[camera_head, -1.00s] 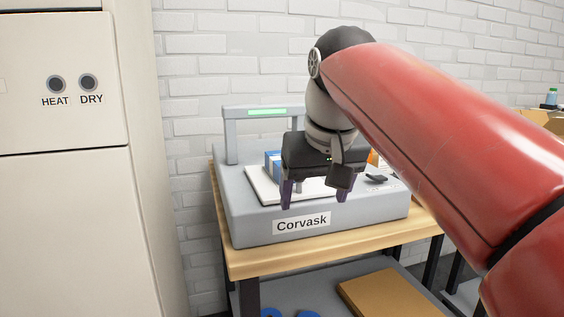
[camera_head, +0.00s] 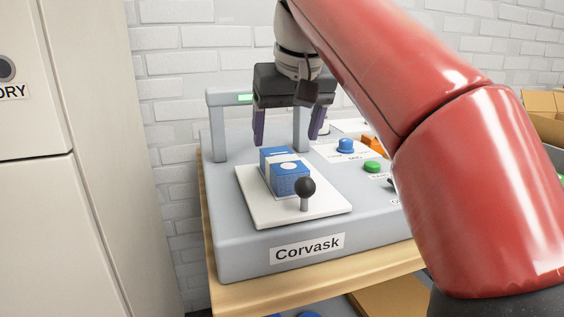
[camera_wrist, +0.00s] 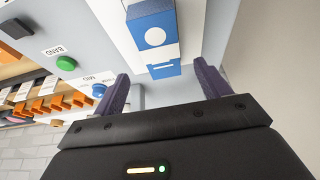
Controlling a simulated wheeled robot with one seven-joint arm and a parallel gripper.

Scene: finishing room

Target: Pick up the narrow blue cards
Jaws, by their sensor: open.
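A small stack of narrow blue cards (camera_head: 291,181) with white markings lies on the white plate (camera_head: 252,207) of the grey Corvask machine. A blue piece (camera_head: 273,153) shows just behind its top, and I cannot tell whether it is part of the same stack. In the wrist view the blue and white cards (camera_wrist: 153,50) lie ahead of and between the fingers. My gripper (camera_head: 289,138) is open and empty, with its purple fingers pointing down above and behind the cards. The fingers also show in the wrist view (camera_wrist: 163,83), apart from the cards.
A black ball-topped lever (camera_head: 304,188) stands at the plate's front. A grey arch (camera_head: 217,130) with a green light rises at the back left. Blue (camera_head: 346,146) and green (camera_head: 372,166) buttons are at the right. A tall cream cabinet (camera_head: 95,130) stands left.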

